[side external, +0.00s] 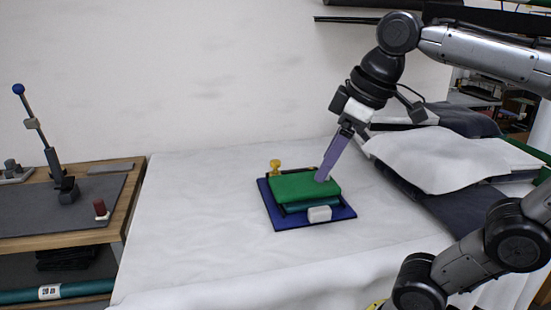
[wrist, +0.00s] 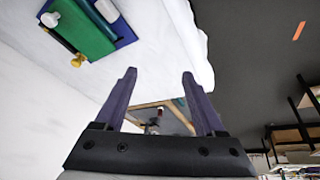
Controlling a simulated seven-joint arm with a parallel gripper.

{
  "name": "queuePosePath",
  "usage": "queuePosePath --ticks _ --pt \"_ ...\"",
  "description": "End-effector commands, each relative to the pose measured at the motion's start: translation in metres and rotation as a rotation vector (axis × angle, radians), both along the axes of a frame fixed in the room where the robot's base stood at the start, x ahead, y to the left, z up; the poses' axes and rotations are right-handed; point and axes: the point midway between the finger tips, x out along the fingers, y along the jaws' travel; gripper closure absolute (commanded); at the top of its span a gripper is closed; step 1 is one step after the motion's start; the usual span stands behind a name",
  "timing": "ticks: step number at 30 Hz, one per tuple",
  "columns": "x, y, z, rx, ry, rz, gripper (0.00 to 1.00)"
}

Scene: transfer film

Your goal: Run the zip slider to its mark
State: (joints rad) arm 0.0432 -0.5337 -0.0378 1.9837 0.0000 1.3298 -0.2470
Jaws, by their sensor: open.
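A green pad (side external: 303,185) lies over a teal layer (side external: 296,208) on a dark blue board (side external: 283,224), on the white-covered table. A yellow knob (side external: 275,166) stands at the board's back left, and a small white block (side external: 320,214) sits at its front. I cannot tell which part is the zip slider. In the side view my gripper (side external: 321,179) points down with its purple fingers overlapping the pad's right end. In the wrist view my gripper (wrist: 158,82) is open and empty, with the green pad (wrist: 82,32) and yellow knob (wrist: 77,60) off to the upper left.
A wooden bench (side external: 120,205) with a lever stand (side external: 67,188) and a dark red peg (side external: 100,209) is at the left. White cloth (side external: 425,160) is piled on dark material at the right. The white table (side external: 190,210) is clear left of the board.

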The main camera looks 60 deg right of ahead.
Motion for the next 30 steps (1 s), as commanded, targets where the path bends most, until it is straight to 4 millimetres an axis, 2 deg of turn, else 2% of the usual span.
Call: queuePosePath --ticks 1,6,10,15,19,23,26,30 --pt "0.014 -0.004 0.018 -0.008 0.013 0.004 0.28" --pt "0.056 -0.021 0.064 -0.029 0.060 0.015 0.28" --pt "0.091 -0.039 0.089 -0.039 0.101 0.015 0.28" --pt "0.138 -0.070 0.105 -0.043 0.154 0.004 0.28" --pt "0.173 -0.098 0.103 -0.040 0.196 -0.012 0.28" --pt "0.204 -0.132 0.091 -0.031 0.234 -0.037 0.28" --pt "0.226 -0.159 0.074 -0.020 0.264 -0.063 0.28" --pt "0.251 -0.201 0.039 0.000 0.298 -0.114 0.28"
